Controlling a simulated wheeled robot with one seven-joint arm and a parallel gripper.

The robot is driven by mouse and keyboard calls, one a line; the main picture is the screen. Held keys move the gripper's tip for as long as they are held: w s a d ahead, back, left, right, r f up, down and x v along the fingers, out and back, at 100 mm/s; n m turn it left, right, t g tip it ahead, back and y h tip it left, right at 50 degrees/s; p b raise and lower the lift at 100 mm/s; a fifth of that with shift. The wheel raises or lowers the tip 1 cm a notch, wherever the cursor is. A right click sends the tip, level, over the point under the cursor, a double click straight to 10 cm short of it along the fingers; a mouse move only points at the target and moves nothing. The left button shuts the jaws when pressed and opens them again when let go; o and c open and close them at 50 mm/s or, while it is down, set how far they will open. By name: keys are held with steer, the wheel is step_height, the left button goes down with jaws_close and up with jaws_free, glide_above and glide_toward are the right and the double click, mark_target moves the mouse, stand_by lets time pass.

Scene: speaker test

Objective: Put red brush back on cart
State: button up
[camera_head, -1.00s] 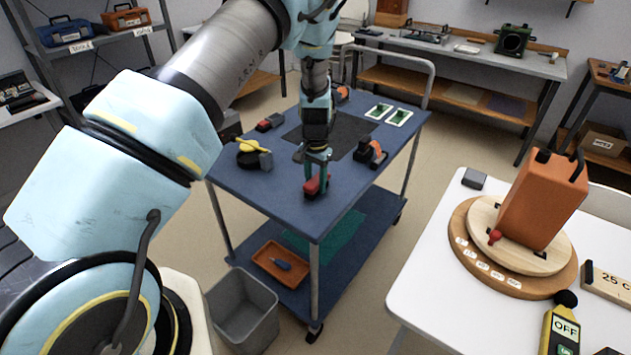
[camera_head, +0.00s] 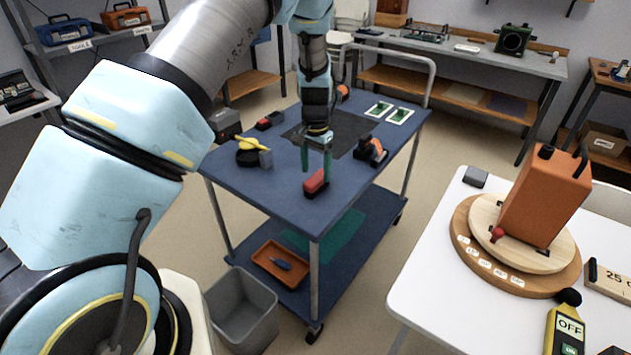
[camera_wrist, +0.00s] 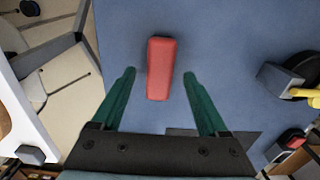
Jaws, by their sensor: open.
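The red brush (camera_head: 316,184) lies on the blue top of the cart (camera_head: 265,193), near its front edge. In the wrist view the red brush (camera_wrist: 160,68) lies between and a little beyond the fingertips, touching neither. My gripper (camera_head: 317,169) is open and empty, just above and behind the brush. Its two green fingers also show in the wrist view (camera_wrist: 160,73), spread wide to either side. The brush's underside is hidden.
On the cart top are a yellow-and-black item (camera_head: 252,150), an orange-and-black tool (camera_head: 372,150), a dark mat (camera_head: 345,135) and white-framed cards (camera_head: 388,112). A white table (camera_head: 425,270) with an orange box (camera_head: 545,198) stands at right. A grey bin (camera_head: 243,310) stands by the cart.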

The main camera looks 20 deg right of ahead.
mark_target(315, 178)
step_height(315, 178, up, 8)
steer(key=b, duration=0.2)
steer(key=a+r+n, duration=0.3)
steer(key=a, duration=0.7)
steer(key=a+r+n, duration=0.3)
steer(key=a, duration=0.7)
steer(key=s+a+r+n, duration=0.1)
steer(key=s+a+n, duration=0.1)
steer(key=s+a, duration=0.3)
steer(key=s+a+r+n+t, duration=0.1)
steer(key=s+a+n, duration=0.2)
steer(key=s+a, duration=0.3)
steer(key=a, duration=0.5)
steer(key=shift+a+r+t, duration=0.2)
steer(key=shift+a+t, duration=0.1)
steer(key=shift+w, duration=0.1)
steer(key=shift+c, duration=0.4)
